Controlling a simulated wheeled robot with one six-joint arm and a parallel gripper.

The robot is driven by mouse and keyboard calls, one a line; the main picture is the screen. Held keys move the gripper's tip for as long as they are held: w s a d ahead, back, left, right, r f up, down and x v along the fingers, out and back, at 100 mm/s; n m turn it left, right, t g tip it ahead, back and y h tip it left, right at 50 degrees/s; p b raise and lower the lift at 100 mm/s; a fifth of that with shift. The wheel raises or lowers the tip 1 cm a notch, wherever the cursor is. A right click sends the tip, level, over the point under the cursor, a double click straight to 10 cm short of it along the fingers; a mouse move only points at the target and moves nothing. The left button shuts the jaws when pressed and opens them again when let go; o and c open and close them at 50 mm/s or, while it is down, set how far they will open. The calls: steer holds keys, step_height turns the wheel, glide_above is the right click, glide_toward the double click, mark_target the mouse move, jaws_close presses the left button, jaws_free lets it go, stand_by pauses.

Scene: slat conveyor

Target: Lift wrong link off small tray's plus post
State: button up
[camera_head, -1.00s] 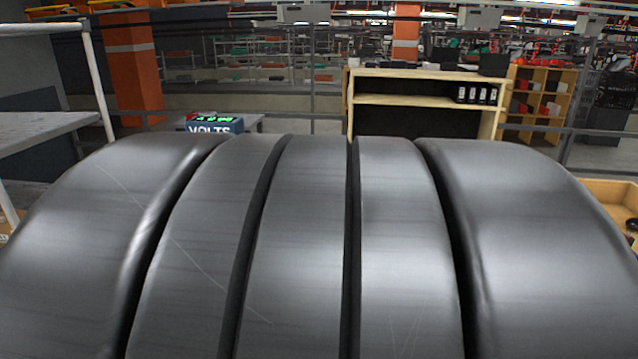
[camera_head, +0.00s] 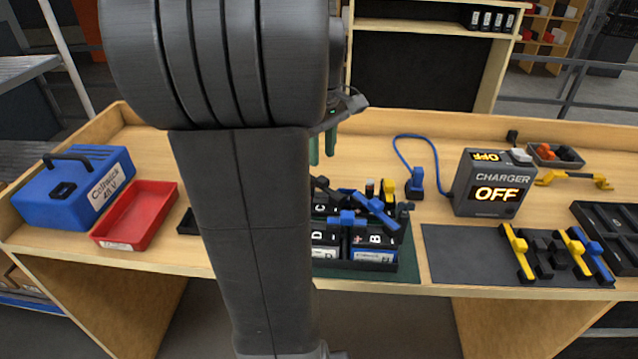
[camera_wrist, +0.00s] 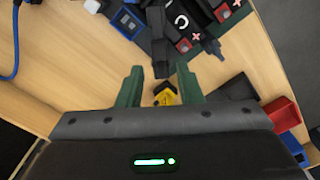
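My gripper (camera_head: 322,148) has green fingers, partly hidden behind my arm in the head view. In the wrist view my gripper (camera_wrist: 160,70) is open, with nothing visibly held. A black link-like bar (camera_wrist: 160,45) points toward the gap, and a yellow piece (camera_wrist: 165,94) shows between the fingers, lower down. The black battery tray (camera_head: 358,265) holds blocks marked C, D and B. A blue link (camera_head: 376,208) lies slanted over the blocks; another blue link (camera_head: 347,222) sits in front. My arm hides the tray's left part. I cannot tell which link is wrong.
A blue case (camera_head: 75,188) and red tray (camera_head: 137,213) stand left. The charger (camera_head: 490,184), reading OFF, stands right with a blue cable (camera_head: 398,150). Several yellow, black and blue links lie on a dark mat (camera_head: 455,250). A wooden rim (camera_head: 440,121) backs the bench.

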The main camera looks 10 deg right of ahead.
mark_target(336, 198)
step_height(336, 198, down, 8)
steer(key=shift+f, duration=0.1)
jaws_close()
stand_by(0.4)
